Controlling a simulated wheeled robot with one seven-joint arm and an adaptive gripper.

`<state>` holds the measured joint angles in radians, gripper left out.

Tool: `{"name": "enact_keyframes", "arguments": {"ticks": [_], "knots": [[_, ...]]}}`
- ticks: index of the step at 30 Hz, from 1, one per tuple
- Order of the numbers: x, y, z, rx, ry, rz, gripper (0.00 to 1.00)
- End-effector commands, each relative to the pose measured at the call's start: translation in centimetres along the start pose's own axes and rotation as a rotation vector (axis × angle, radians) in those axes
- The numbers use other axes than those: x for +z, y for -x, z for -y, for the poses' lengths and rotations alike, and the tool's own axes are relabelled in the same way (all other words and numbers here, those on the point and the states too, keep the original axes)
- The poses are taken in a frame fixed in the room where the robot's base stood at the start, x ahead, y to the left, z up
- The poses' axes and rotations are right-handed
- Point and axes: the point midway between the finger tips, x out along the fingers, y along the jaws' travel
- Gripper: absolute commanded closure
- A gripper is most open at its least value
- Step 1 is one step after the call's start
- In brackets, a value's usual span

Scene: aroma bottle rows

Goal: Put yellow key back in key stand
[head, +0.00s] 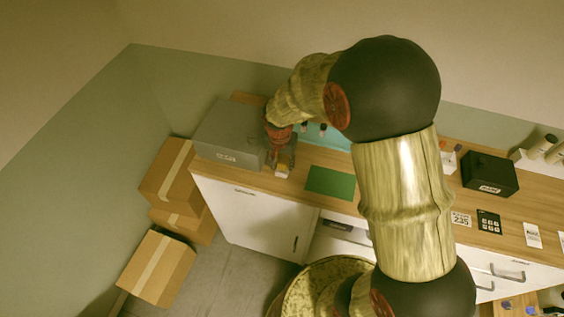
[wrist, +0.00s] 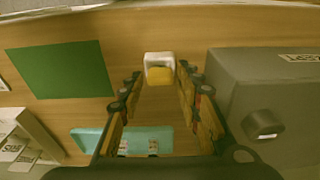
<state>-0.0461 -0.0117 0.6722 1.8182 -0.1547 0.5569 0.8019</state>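A small white block with a yellow face, seemingly the yellow key (wrist: 160,75), is on the wooden counter near its front edge. It also shows in the head view (head: 282,171). My gripper (wrist: 159,72) is open, pointing down at it. The block is at the fingertips, with a gap visible on each side. A teal board (wrist: 90,138), perhaps the key stand, lies behind my fingers with small items on it. Its teal surface also shows in the head view (head: 335,136), partly hidden by my arm.
A grey box with a knob (wrist: 270,90) stands close beside my gripper; it is at the counter's left end in the head view (head: 228,132). A green mat (head: 330,183) lies flat to the right. A black box (head: 489,174) stands farther right. Cardboard boxes (head: 160,268) are on the floor.

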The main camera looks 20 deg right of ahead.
Motion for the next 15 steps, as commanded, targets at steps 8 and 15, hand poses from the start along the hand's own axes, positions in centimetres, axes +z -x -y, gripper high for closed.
{"name": "enact_keyframes", "arguments": {"ticks": [8,15], "knots": [[0.00,0.01,0.00,0.000,0.000,0.000,0.54],[-0.03,0.28,0.03,-0.001,0.000,-0.001,0.54]]}}
